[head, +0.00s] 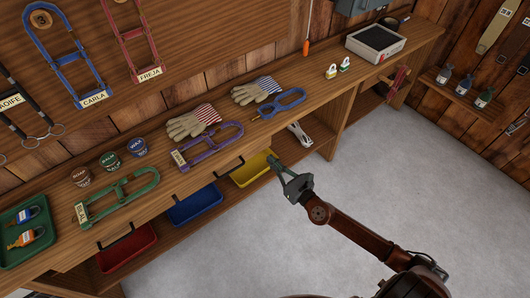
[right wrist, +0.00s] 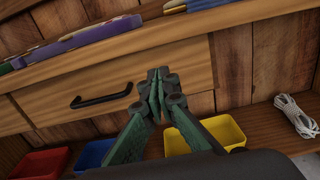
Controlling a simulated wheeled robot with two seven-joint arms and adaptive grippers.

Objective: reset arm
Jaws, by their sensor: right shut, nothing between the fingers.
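My right gripper (head: 279,168) is shut and empty. In the head view it is in the air in front of the bench, over the lower shelf's edge near the yellow bin (head: 252,168). In the right wrist view its green fingers (right wrist: 157,90) meet at the tips, in front of a wooden drawer front with a black handle (right wrist: 101,96). The yellow bin also shows behind the fingers in the right wrist view (right wrist: 212,135). My left gripper is not in view.
The bench top (head: 325,78) holds green, purple and blue bridles, gloves (head: 194,121), tins and a green tray (head: 25,216). Red (head: 127,248) and blue (head: 195,205) bins and a white rope bundle (head: 300,134) are on the lower shelf. The grey floor (head: 420,190) at right is clear.

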